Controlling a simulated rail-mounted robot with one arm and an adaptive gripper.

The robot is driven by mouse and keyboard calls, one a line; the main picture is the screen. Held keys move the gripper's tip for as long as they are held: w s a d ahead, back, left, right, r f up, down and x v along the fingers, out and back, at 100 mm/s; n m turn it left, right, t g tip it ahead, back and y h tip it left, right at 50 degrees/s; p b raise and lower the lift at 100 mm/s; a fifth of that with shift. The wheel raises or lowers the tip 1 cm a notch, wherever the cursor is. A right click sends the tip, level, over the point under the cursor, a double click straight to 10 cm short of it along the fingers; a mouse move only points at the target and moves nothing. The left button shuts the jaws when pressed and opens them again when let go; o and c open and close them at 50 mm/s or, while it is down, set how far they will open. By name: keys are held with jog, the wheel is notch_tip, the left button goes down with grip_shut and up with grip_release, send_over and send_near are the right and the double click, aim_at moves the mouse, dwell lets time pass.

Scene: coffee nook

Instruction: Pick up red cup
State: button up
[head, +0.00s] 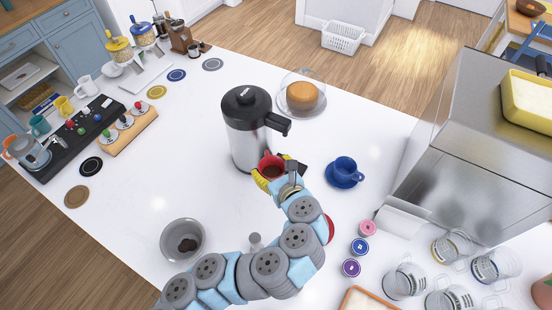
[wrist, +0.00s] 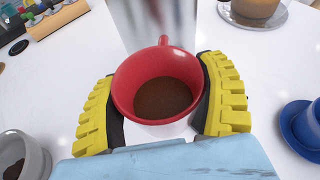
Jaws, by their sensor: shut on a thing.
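The red cup (head: 271,164) stands in front of the silver and black coffee urn (head: 252,128) in the head view. In the wrist view the red cup (wrist: 160,88) is upright, with dark brown coffee or grounds inside and its handle pointing toward the urn (wrist: 160,25). My gripper (head: 272,176) has its yellow-padded fingers on both sides of the cup. In the wrist view my gripper (wrist: 163,102) is shut on the cup. I cannot tell whether the cup's base touches the table, as it is hidden.
A blue cup (head: 345,170) on a saucer stands to the right. A grey bowl (head: 183,232) is at the front left. A cake under a dome (head: 302,95) is behind the urn. Coloured capsules (head: 360,246) and glass mugs (head: 405,281) lie right. The white table's left middle is clear.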

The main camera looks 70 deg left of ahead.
aim_at(260, 167)
jog(key=shift+s+d+r+p, duration=0.6)
jog(key=shift+r+p, duration=0.25)
jog(key=shift+p, duration=0.2)
jog(key=p, duration=0.1)
jog(key=s+d+p, duration=0.1)
jog(key=p, duration=0.1)
jog(key=shift+s+d+r, duration=0.15)
jog(key=shift+s+d, duration=0.05)
jog(key=shift+d, duration=0.1)
